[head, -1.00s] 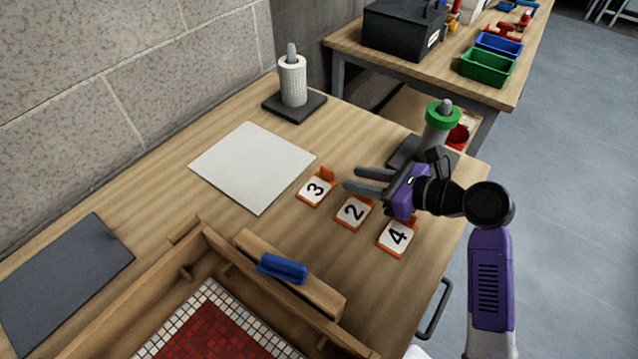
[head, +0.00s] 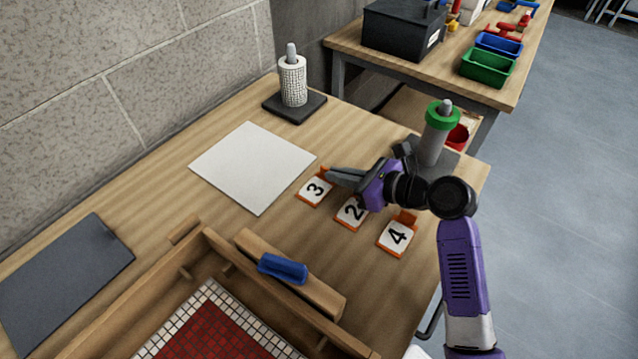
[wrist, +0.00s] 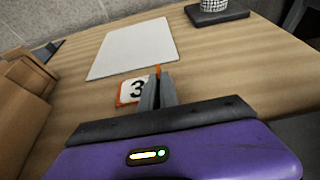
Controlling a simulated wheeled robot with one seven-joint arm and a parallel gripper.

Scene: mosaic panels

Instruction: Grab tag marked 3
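The tag marked 3 (head: 314,189) is a white tile with an orange edge and an upright orange tab, lying on the wooden table. It also shows in the wrist view (wrist: 131,91), just left of the fingers. My gripper (head: 329,175) is at its tab, with the two grey fingers close together. In the wrist view the fingers (wrist: 158,76) close around the orange tab, which shows between their tips. The tag looks still down on the table. Tag 2 (head: 350,212) is partly hidden under my gripper, and tag 4 (head: 397,236) lies to its right.
A white sheet (head: 252,166) lies left of the tags.

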